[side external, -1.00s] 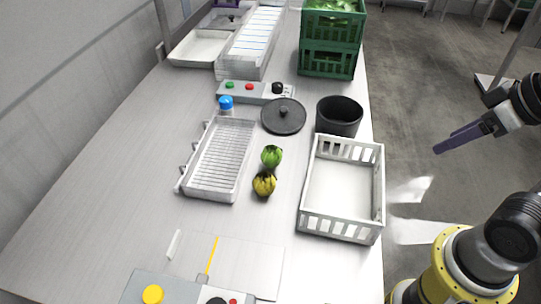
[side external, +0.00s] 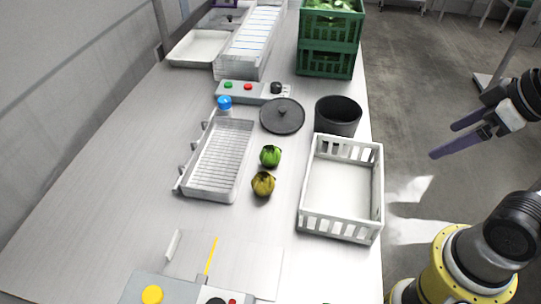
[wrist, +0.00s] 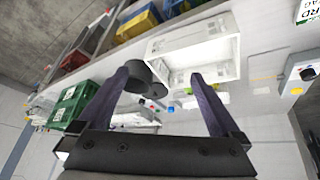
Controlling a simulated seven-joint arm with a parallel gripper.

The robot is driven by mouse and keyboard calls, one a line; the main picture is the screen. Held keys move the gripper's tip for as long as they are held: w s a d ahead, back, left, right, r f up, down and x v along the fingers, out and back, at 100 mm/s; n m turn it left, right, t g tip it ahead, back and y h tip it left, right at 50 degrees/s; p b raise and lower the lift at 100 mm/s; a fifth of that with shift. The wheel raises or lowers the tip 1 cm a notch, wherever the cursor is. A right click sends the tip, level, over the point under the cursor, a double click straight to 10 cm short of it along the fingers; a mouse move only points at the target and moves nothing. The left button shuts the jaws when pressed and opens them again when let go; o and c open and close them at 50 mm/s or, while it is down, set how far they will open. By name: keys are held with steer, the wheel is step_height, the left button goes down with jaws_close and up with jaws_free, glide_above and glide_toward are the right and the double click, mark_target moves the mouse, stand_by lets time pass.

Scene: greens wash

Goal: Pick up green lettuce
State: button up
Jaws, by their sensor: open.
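A small green lettuce head (side external: 271,156) sits on the steel table between the wire-bottomed tray and the white crate. A yellow-brown head (side external: 263,184) sits just in front of it, close by. My gripper (side external: 442,141) is off the table's right side, raised and well apart from both heads. Its two purple fingers are spread with nothing between them. In the wrist view the fingers (wrist: 158,77) frame the table; a small green patch near the right finger may be the lettuce, too small to tell.
The white slotted crate (side external: 380,190) stands empty between the heads and my arm. A black pot (side external: 338,116) and a black lid (side external: 283,116) lie behind. A wire-bottomed tray (side external: 247,124) is at left. Green crates (side external: 328,66) stand at the back. The table's left is clear.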

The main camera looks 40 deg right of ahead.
steer(key=w+a+r+n+g+y, duration=0.1)
steer(key=w+a+r+n, duration=0.3)
steer(key=w, duration=0.4)
steer(key=w+a+r+n+y, duration=0.1)
steer(key=w+r+n, duration=0.2)
steer(key=w+n, duration=0.35)
steer(key=n+g+y, duration=0.1)
steer(key=n+g, duration=0.2)
glide_above(273, 146)
steer(key=s+d, duration=0.1)
steer(key=d, duration=0.4)
step_height(273, 146, down, 9)
steer(key=shift+g, duration=0.5)
steer(key=x, duration=1.2)
steer(key=shift+a+f, duration=0.25)
steer(key=shift+a, duration=0.25)
steer(key=shift+x, duration=3.05)
steer(key=shift+w+r, duration=0.1)
steer(key=c, duration=1.4)
